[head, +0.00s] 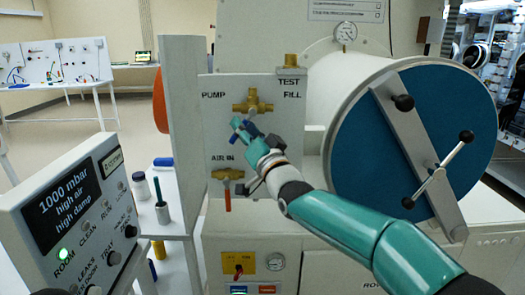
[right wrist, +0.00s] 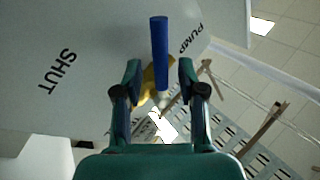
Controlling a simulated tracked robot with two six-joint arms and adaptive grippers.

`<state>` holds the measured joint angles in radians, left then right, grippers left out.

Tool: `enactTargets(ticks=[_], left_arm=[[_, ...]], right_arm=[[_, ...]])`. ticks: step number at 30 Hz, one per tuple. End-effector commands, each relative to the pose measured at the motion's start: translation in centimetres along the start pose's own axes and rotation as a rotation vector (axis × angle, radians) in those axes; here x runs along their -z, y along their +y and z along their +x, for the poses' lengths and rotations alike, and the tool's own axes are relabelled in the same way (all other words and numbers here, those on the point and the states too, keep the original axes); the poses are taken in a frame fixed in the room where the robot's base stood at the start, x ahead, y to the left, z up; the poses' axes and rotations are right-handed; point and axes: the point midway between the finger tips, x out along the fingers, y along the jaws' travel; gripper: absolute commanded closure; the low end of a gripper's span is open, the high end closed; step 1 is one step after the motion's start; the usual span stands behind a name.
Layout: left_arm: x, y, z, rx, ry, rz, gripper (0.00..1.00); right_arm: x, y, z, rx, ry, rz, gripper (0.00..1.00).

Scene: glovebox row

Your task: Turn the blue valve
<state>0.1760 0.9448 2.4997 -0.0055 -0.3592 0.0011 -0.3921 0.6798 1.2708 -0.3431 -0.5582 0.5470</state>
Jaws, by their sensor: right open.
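The blue valve is a brass valve body (head: 252,104) with a blue lever, on the pale panel just under the label PUMP/FILL. In the right wrist view its blue lever (right wrist: 160,50) points up the picture, with the brass body (right wrist: 147,88) behind it. My right gripper (head: 240,130) is at this valve, in front of the panel. In the right wrist view the open fingers (right wrist: 160,68) stand on either side of the lever, with gaps on both sides. In the head view the gripper hides most of the lever.
A second brass valve (head: 227,174) with a red lever sits below, by AIR IN. A blue round door (head: 415,140) with a grey bar and handle is at the right. A display box (head: 75,210) stands at the left. A gauge (head: 345,32) is on top.

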Motion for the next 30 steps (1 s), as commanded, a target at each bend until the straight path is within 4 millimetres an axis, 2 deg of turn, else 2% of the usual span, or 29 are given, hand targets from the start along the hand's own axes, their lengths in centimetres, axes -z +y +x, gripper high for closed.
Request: enactTargets(ticks=[12, 18, 24, 30], left_arm=[[0.0, 0.0, 0.0, 0.000, 0.000, 0.000, 1.00], [0.0, 0.0, 0.0, 0.000, 0.000, 0.000, 1.00], [0.0, 0.0, 0.0, 0.000, 0.000, 0.000, 1.00], [0.0, 0.0, 0.0, 0.000, 0.000, 0.000, 1.00]], right_arm=[[0.1, 0.1, -6.7, -0.003, 0.002, 0.001, 0.60], [0.1, 0.1, -9.4, -0.002, 0.003, 0.001, 0.60], [0.0, 0.1, -10.6, -0.002, 0.003, 0.001, 0.60], [0.0, 0.1, -10.7, -0.002, 0.004, 0.001, 0.60]])
